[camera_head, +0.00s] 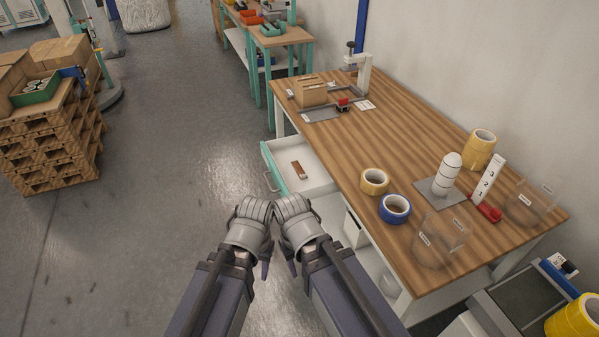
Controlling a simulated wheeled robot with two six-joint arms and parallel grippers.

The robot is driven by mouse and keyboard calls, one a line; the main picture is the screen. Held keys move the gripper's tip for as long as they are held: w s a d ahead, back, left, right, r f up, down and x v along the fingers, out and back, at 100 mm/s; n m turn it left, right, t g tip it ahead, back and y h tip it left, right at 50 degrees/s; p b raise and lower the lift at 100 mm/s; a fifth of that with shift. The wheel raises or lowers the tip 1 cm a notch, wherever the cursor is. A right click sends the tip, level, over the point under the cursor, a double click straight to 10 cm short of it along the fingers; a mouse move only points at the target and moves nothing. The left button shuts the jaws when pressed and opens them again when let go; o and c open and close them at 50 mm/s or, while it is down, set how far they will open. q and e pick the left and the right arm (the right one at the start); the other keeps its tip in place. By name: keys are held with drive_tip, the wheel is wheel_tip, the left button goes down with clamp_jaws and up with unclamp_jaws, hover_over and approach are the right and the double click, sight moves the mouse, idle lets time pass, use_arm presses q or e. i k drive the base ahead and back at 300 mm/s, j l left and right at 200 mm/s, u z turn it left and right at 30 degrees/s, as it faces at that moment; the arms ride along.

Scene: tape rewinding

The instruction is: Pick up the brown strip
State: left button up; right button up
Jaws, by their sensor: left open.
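The brown strip (299,169) is a small brown piece with a paler patch. It lies flat in the open white drawer (316,180) with a teal front, at the left side of the wooden table. My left gripper (264,268) is open and hangs in front of the drawer, apart from the strip. My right gripper (292,267) is close beside it, pointing down; its jaws are mostly hidden by my wrist. Neither gripper touches the strip.
The wooden table (400,140) bears a yellow tape roll (374,182), a blue tape roll (395,208), a white capsule-shaped object (446,174), clear containers (440,243) and a cardboard box (312,94). Stacked pallets (50,150) stand at left. The floor between is clear.

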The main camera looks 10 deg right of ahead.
sight(298, 170)
drive_tip(key=i+j, duration=0.15)
drive_tip(key=i, duration=0.3)
drive_tip(key=i+j+z, duration=0.1)
drive_tip(key=i, duration=0.35)
drive_tip(key=i+j, duration=0.25)
drive_tip(key=i, duration=0.15)
drive_tip(key=z, duration=0.05)
